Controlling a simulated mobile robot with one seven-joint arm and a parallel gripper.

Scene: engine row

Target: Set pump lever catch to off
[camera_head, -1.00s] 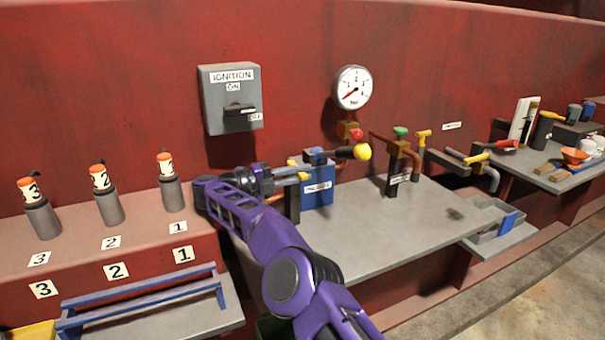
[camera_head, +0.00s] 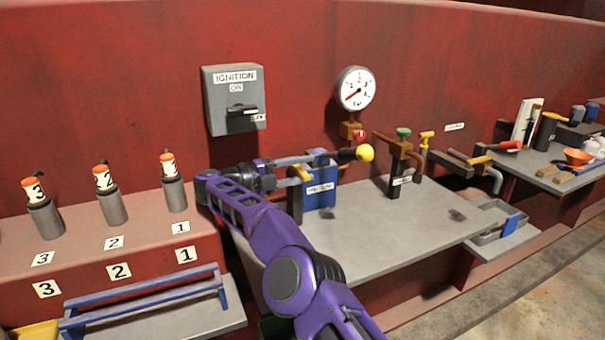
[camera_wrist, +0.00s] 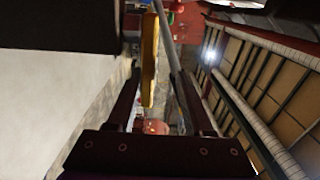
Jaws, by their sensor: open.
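The pump is a blue labelled box (camera_head: 320,193) on the grey bench, with a dark post in front of it. Its lever (camera_head: 345,156) is a rod with a yellow ball at its right end, lying nearly level. The small yellow-orange catch (camera_head: 300,173) is at the top of the post. My gripper (camera_head: 279,178) is at the catch from the left, open. In the wrist view the yellow catch (camera_wrist: 149,60) lies between the open fingers, closer to the left one, with the grey lever rod (camera_wrist: 168,45) beside it. I cannot tell whether either finger touches the catch.
The ignition box (camera_head: 236,100) and a round gauge (camera_head: 357,88) are on the red wall behind. A valve post with a green knob (camera_head: 403,132) stands to the right. The bench top (camera_head: 385,225) is clear in front. Numbered canisters (camera_head: 110,197) stand at left.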

